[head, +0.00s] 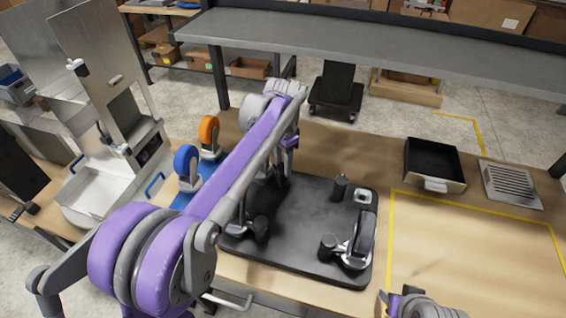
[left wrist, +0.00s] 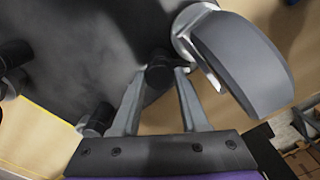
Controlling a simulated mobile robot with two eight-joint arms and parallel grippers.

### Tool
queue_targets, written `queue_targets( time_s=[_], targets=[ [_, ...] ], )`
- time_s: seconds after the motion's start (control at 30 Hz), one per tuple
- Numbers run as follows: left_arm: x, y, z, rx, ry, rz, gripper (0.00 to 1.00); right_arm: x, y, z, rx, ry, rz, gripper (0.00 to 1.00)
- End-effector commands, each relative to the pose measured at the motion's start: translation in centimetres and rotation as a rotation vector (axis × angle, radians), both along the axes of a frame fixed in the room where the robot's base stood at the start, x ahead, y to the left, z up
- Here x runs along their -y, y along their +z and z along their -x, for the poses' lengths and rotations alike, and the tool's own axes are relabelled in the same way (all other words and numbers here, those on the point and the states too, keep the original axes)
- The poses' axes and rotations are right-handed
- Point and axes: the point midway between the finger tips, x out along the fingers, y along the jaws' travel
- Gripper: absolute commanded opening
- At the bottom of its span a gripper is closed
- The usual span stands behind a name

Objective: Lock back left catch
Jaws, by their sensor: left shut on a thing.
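A black plate (head: 300,235) lies on the bench with casters and short black posts on it. My left gripper (left wrist: 158,80) reaches down over its back left part. In the left wrist view its two fingers are shut on a short black round catch (left wrist: 158,70), beside a caster with a grey wheel (left wrist: 240,62). In the head view my left arm hides most of that corner. Another post (head: 340,186) stands at the back right, near a bare metal plate (head: 365,196). A caster (head: 361,240) and a post (head: 327,244) are at the front right. My right gripper (head: 390,300) shows partly at the bottom edge; its fingers are unclear.
Loose orange (head: 209,132) and blue (head: 186,163) wheels stand left of the plate, near a metal dispenser (head: 110,120). A black tray (head: 433,165) and a slotted metal plate (head: 511,186) lie at the back right. The yellow-outlined area (head: 470,250) is clear.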

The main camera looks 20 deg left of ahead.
Motion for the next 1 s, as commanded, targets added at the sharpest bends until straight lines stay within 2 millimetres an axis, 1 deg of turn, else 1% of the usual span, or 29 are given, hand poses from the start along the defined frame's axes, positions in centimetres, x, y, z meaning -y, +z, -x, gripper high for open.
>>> queue_targets(
  time_s=[0.2,0.5,0.8,1.0],
  targets=[
    [0.0,0.02,-0.01,0.0,0.205,0.0,0.0,0.0,0.09,-0.03,0.001,0.0,0.0,0.5],
    [0.0,0.02,-0.01,0.0,0.457,0.0,0.0,0.0,0.15,-0.05,0.001,0.0,0.0,0.5],
    [0.0,0.02,-0.01,0.0,0.617,0.0,0.0,0.0,0.19,-0.07,0.001,0.0,0.0,0.5],
    [0.0,0.02,-0.01,0.0,0.664,0.0,0.0,0.0,0.2,-0.08,0.001,0.0,0.0,0.5]
  ],
)
